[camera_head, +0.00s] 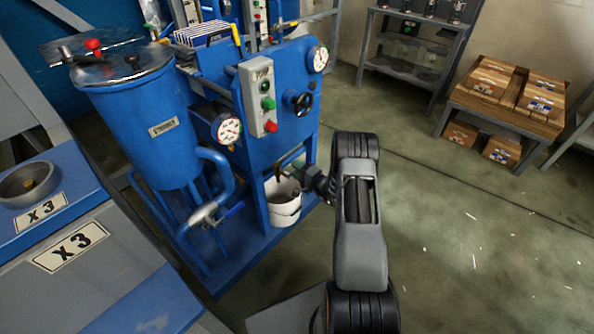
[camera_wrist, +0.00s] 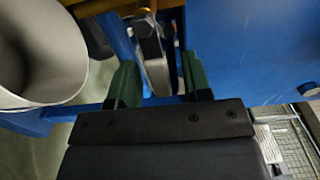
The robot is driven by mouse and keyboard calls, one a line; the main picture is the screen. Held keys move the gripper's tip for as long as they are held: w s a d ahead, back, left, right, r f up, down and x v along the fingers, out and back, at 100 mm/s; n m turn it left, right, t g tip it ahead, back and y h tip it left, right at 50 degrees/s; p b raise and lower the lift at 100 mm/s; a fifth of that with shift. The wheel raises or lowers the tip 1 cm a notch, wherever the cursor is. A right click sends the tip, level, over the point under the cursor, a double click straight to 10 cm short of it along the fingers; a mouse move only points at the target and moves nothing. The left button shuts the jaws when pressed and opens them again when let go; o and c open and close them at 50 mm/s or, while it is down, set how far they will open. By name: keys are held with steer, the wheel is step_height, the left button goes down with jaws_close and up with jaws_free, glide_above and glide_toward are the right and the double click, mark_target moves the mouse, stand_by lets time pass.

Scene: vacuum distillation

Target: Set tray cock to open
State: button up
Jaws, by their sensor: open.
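My gripper (camera_head: 293,170) is low at the right side of the blue machine, just above a white bucket (camera_head: 284,211). In the wrist view, the two green fingers of my gripper (camera_wrist: 161,80) are apart, one on each side of a grey lever (camera_wrist: 152,52) with a bolt at its top. The lever looks like the handle of the tray cock, beside a brass-coloured pipe (camera_wrist: 88,8). The fingers do not visibly grip it. The cock's body is mostly hidden.
The bucket's rim (camera_wrist: 84,50) is close at the left in the wrist view. The blue machine panel (camera_head: 285,95) carries gauges, a black handwheel (camera_head: 298,103) and a button box (camera_head: 258,97).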

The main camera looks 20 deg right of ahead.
jaws_close()
stand_by(0.5)
